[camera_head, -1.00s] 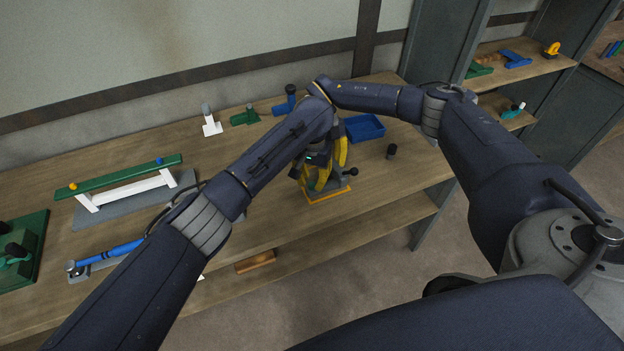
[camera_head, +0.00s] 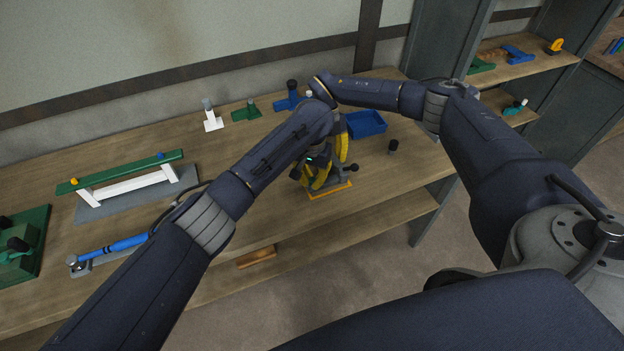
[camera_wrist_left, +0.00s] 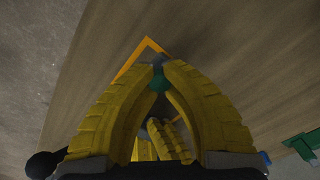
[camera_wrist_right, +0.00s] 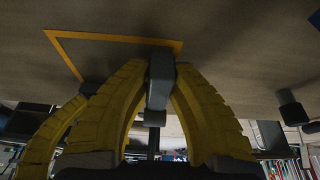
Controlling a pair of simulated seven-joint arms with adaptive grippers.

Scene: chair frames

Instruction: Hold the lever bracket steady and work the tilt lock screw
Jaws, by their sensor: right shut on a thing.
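A grey fixture with a black-knobbed lever (camera_head: 352,168) stands on an orange-outlined spot (camera_head: 328,194) at the bench's front edge. My right gripper (camera_wrist_right: 161,72) is shut on a grey upright block (camera_wrist_right: 161,88), apparently the lever bracket. My left gripper (camera_wrist_left: 158,66) is at the front of the fixture, its yellow fingertips close together beside a small green part (camera_wrist_left: 160,83), possibly the screw head. I cannot tell whether they grip it. The black knob (camera_wrist_left: 40,164) also shows in the left wrist view. In the head view my arms and fingers hide most of the fixture.
A blue tray (camera_head: 366,124) lies behind the fixture and a black peg (camera_head: 393,146) stands to its right. A green-topped white rail (camera_head: 125,184), a blue-handled tool (camera_head: 115,246) and several small stands are on the left and back of the bench.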

